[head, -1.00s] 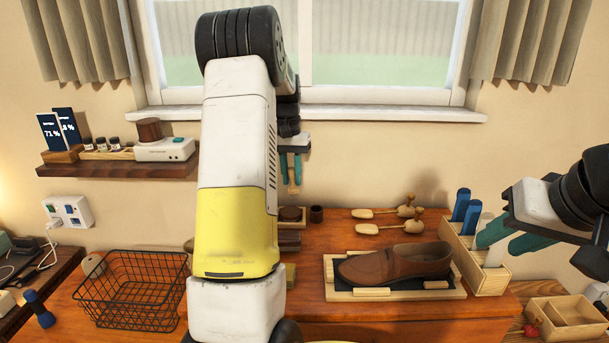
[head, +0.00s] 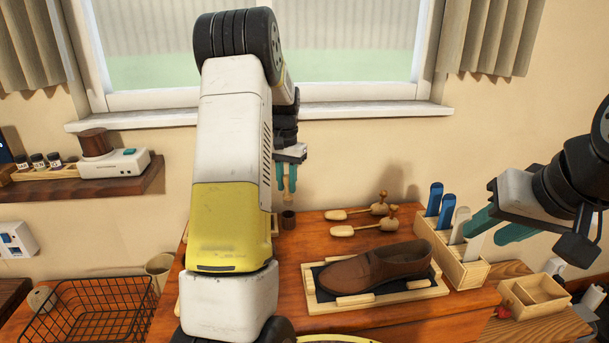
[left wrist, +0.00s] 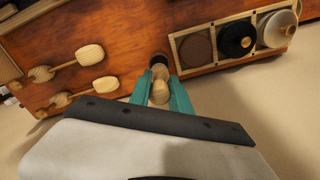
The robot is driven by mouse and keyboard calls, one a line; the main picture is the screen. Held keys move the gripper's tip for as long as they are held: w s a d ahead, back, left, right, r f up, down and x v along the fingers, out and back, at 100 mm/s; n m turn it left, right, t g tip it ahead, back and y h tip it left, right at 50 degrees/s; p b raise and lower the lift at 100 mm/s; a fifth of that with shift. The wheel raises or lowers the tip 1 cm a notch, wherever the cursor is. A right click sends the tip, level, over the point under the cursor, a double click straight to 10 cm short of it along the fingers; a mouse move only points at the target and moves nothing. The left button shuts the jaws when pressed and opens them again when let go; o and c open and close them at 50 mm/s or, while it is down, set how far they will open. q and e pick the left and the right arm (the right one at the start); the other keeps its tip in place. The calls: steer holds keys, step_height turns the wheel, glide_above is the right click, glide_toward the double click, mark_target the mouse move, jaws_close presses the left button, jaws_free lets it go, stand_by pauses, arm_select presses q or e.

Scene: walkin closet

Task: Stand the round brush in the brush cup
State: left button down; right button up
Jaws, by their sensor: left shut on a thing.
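My left gripper (head: 287,180) is shut on the round brush (head: 292,185), whose pale wood shows between the teal fingers, and holds it above the back of the desk. In the left wrist view the brush (left wrist: 160,91) is between the fingertips. The brush cup (head: 288,219), small and dark, stands on the desk just below the brush. In the left wrist view the cup (left wrist: 159,62) shows just beyond the brush tip; I cannot tell the exact gap. My right gripper (head: 498,227) is open, its fingers apart near the wooden box at the right.
A brown shoe (head: 375,268) lies on a wooden tray (head: 430,292). Two wooden shoe trees (head: 360,229) lie behind it. A wooden box (head: 470,270) holds blue and white items. A wire basket (head: 85,315) stands at left. Polish tins (left wrist: 237,40) sit in a tray near the cup.

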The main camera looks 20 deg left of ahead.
mark_target(287, 196)
arm_select(q)
steer(key=shift+f, duration=3.25)
steer(key=c, duration=1.1)
jaws_free()
step_height(287, 196, up, 7)
steer(key=shift+r, duration=0.4)
